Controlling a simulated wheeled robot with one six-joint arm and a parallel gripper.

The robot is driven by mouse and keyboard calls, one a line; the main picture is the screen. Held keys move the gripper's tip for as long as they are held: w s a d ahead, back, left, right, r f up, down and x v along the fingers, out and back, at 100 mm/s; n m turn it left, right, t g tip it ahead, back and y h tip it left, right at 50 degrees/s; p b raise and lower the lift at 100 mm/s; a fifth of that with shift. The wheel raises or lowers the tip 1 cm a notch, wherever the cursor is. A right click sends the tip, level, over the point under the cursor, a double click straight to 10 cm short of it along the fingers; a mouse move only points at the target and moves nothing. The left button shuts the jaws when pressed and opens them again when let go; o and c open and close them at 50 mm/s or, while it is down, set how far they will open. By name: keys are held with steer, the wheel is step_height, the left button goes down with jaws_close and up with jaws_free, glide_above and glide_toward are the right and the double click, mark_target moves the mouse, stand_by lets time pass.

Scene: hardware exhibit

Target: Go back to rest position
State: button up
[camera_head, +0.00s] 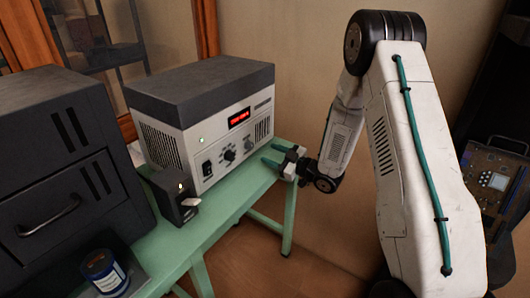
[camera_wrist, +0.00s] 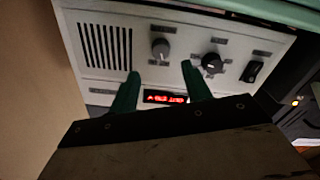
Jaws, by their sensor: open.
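My gripper (camera_head: 269,154) has two green fingers and is at the end of my white arm, at the right end of the green table (camera_head: 225,206). Its fingers are apart with nothing between them. They point left toward the front of a grey and white power unit (camera_head: 215,128) with a red lit display. In the wrist view my gripper (camera_wrist: 160,70) shows open in front of the unit's panel (camera_wrist: 135,45), with the knobs and display beyond the fingertips. I cannot tell the exact gap to the panel.
A small dark box (camera_head: 173,197) with a light-coloured tab stands before the unit. A dark cabinet (camera_head: 65,170) with a handle stands at left, with a blue-labelled can (camera_head: 105,273) in front. A dark panel machine (camera_head: 494,185) is at far right. Floor is clear below the table's right end.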

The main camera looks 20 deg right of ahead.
steer(key=shift+s+d, duration=0.1)
steer(key=shift+s, duration=0.05)
stand_by(0.3)
steer(key=shift+r, duration=0.2)
steer(key=s+d+r+m+g+h, duration=0.2)
steer(key=s+d+r+m+h, duration=0.1)
steer(key=r+h, duration=0.4)
steer(key=s+d+r+m+g+h, duration=0.2)
steer(key=s+r+m+h, duration=0.15)
steer(key=r, duration=0.55)
steer(key=s+a+r+m+g, duration=0.1)
steer(key=s+a+r+g, duration=0.1)
steer(key=s, duration=1)
steer(key=s+a+r+m+g, duration=0.2)
steer(key=s+g, duration=0.2)
steer(key=s, duration=0.7)
steer(key=s+a+r+m+g, duration=0.1)
steer(key=s+a+m+g, duration=0.1)
steer(key=s, duration=1)
steer(key=shift+s+a+r+g, duration=0.3)
steer(key=shift+a+r+g, duration=0.1)
steer(key=shift+g, duration=0.2)
